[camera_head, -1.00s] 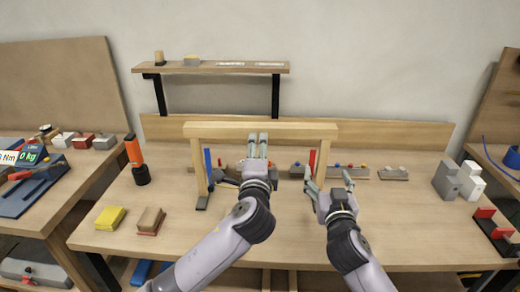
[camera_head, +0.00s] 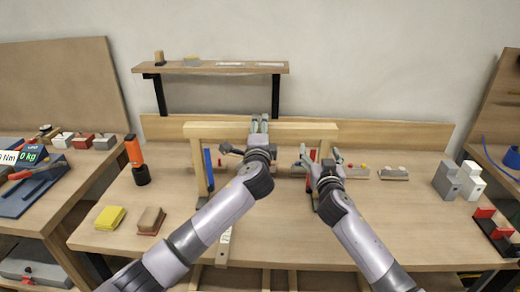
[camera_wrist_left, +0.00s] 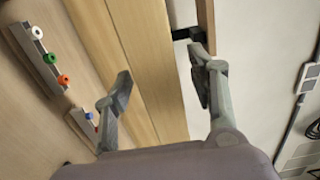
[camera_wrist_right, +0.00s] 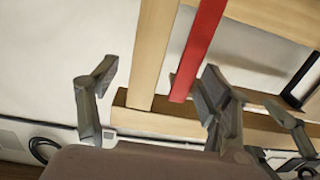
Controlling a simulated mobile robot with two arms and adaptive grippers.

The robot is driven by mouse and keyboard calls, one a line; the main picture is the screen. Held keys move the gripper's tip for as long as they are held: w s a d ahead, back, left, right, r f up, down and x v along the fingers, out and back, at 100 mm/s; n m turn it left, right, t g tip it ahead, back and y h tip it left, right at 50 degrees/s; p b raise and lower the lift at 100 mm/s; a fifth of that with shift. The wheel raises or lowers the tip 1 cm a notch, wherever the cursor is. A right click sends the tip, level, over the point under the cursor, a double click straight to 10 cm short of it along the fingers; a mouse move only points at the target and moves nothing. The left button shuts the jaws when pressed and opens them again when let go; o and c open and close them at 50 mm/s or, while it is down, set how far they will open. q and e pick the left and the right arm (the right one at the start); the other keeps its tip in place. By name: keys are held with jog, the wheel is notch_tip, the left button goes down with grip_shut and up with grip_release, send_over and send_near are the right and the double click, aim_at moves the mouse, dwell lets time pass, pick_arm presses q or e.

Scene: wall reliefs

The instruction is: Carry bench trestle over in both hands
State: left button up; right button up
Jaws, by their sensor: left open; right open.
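The pale wooden bench trestle (camera_head: 222,131) stands upright on the workbench, with a long top beam and a leg near each end. A blue strip shows beside its left leg and a red strip beside its right leg. My left gripper (camera_head: 260,126) is open at the middle of the top beam; in the left wrist view a pale beam (camera_wrist_left: 158,60) runs between its fingers (camera_wrist_left: 163,90). My right gripper (camera_head: 320,155) is open near the right leg. In the right wrist view its fingers (camera_wrist_right: 152,85) flank the leg (camera_wrist_right: 152,45), with the red strip (camera_wrist_right: 200,45) alongside. Contact cannot be told.
An orange-black tool (camera_head: 136,160), a yellow block (camera_head: 109,218) and a brown block (camera_head: 151,220) stand left on the bench. Grey and white blocks (camera_head: 448,180) and a red-topped rack (camera_head: 494,232) are right. A shelf (camera_head: 210,67) rises behind.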

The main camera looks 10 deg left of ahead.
pick_arm(q)
jog(key=shift+c, duration=0.3)
pick_arm(e)
jog(key=shift+c, duration=0.2)
pick_arm(q)
jog(key=c, duration=1.2)
pick_arm(e)
jog(key=c, duration=1.2)
pick_arm(q)
grip_shut()
pick_arm(e)
grip_shut()
pick_arm(q)
jog(key=shift+f, duration=0.1)
jog(key=shift+r, duration=0.35)
pick_arm(e)
jog(key=shift+a+r, duration=0.1)
jog(key=shift+r, duration=0.25)
